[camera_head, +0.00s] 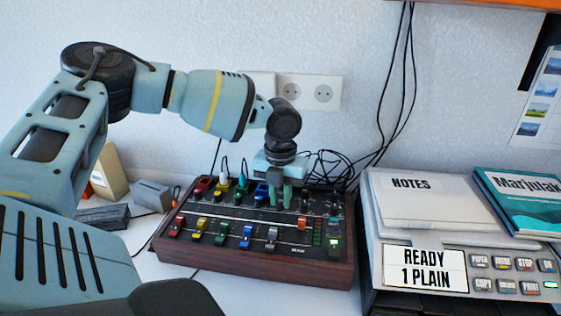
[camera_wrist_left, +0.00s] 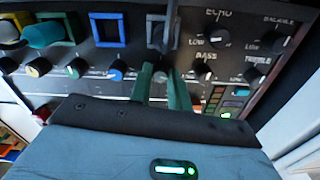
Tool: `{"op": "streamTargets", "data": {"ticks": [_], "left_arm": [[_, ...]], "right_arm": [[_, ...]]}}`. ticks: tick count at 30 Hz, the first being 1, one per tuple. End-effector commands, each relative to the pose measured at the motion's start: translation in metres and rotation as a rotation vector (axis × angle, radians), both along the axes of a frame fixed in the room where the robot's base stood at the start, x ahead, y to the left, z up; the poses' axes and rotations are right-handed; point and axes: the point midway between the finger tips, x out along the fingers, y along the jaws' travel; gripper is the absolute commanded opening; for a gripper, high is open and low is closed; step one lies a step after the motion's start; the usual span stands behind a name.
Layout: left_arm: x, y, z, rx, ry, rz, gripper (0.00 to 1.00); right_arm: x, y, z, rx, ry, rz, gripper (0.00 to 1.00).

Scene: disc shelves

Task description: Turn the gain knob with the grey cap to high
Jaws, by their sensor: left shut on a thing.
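The gain knob with the grey cap (camera_wrist_left: 160,75) sits on the sloped panel of the mixer (camera_head: 255,268), in the row of small knobs. My left gripper (camera_head: 280,200) comes down on the mixer from above. In the left wrist view its two green fingers (camera_wrist_left: 167,88) stand on either side of the grey cap and are shut on it. In the head view the fingers hide the knob. The knob's pointer and markings are too small or covered to read. My right gripper is not in view.
Other knobs, including one with a blue cap (camera_wrist_left: 116,72), stand close to the left. Coloured faders (camera_head: 247,236) run along the panel's front. Plugs and black cables (camera_head: 335,165) crowd the mixer's back. A printer (camera_head: 420,285) with papers stands at the right.

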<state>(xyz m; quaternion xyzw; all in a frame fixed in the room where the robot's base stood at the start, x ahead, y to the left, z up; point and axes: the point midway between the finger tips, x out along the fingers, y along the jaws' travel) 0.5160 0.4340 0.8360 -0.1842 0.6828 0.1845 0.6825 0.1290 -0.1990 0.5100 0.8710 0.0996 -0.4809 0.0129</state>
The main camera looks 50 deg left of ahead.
Motion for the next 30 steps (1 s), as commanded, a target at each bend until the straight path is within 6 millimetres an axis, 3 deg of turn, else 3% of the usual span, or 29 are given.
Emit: {"op": "streamTargets", "data": {"ticks": [11, 12, 16, 25, 30], "left_arm": [[0.001, 0.001, 0.001, 0.002, -0.003, -0.002, 0.00], [0.001, 0.001, 0.001, 0.002, -0.003, -0.002, 0.22], [0.001, 0.000, 0.000, 0.000, -0.002, -0.002, 0.40], [0.000, 0.000, 0.001, 0.000, -0.001, -0.002, 0.40], [0.001, 0.000, 0.017, -0.001, -0.005, -0.001, 0.40]], "right_arm": [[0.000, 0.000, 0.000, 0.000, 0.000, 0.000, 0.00], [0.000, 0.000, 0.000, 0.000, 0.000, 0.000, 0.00], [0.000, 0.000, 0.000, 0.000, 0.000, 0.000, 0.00], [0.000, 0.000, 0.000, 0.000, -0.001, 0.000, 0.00], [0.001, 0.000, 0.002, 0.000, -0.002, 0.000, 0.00]]}}
